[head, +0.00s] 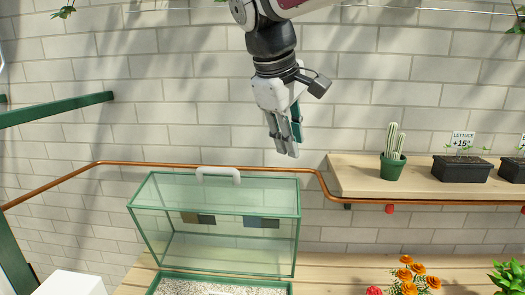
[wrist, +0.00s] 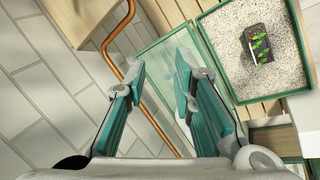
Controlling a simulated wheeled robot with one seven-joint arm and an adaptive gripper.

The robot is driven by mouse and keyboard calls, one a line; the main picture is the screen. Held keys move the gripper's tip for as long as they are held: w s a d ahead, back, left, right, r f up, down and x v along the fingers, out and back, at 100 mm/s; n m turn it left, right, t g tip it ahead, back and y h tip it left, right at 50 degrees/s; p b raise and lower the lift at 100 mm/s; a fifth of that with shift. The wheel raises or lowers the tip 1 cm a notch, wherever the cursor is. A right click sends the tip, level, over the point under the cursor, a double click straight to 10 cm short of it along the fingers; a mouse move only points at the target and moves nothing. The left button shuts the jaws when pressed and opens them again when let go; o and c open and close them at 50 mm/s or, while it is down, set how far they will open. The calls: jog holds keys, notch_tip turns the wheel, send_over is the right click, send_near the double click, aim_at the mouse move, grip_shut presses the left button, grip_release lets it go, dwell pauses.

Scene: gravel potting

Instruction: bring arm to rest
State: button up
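My gripper (head: 285,148) hangs in the air in front of the brick wall, pointing down, above and right of the glass case. In the wrist view my gripper (wrist: 160,68) shows its two teal-padded fingers apart, with nothing held between them.
A green-framed glass case (head: 215,192) with a white handle stands below. A gravel tray (head: 162,288) is at its front; in the wrist view a black seedling pot (wrist: 261,44) sits on the gravel. A copper pipe (head: 130,164) runs along the wall. A wooden shelf (head: 350,180) holds a cactus (head: 393,152) and planters.

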jog(key=s+d+f+m+y, duration=0.2)
jog(key=s+d+f+m, duration=0.15)
jog(key=s+d, duration=0.75)
jog(key=s+d+f+m, duration=0.1)
jog(key=s+f+m, duration=0.2)
jog(key=s, duration=0.3)
jog(key=s+d+f+m+t, duration=0.1)
jog(key=s+d+f+m, duration=0.1)
jog(key=s+f, duration=0.4)
jog(key=shift+s+f+m+y, duration=0.2)
jog(key=shift+s+m+y, duration=0.2)
jog(key=shift+s+m, duration=0.4)
